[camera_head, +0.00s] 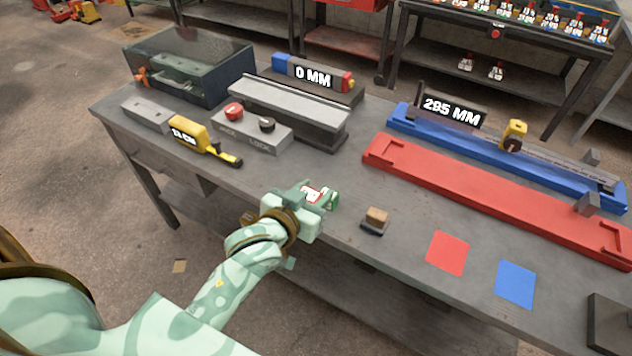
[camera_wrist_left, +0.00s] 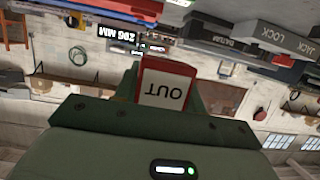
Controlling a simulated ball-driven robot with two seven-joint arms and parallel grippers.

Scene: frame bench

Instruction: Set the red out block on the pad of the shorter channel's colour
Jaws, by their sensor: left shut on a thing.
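My left gripper (camera_head: 318,196) is shut on the red out block (camera_head: 311,194), above the bench's front edge. In the left wrist view, the block (camera_wrist_left: 167,85) shows a white face reading OUT, upside down, between the fingers. A red channel (camera_head: 480,191) lies on the right half of the bench, with a blue channel (camera_head: 405,122) behind it. A red pad (camera_head: 447,253) and a blue pad (camera_head: 515,284) lie flat and bare near the front edge, to the right of the gripper. My right gripper is out of view.
A small tan-topped block (camera_head: 376,217) stands between gripper and red pad. A yellow tape measure (camera_head: 190,135), a JACK/LOCK box (camera_head: 250,130) and a grey rail (camera_head: 290,112) stand left. A dark block (camera_head: 608,322) is at the right.

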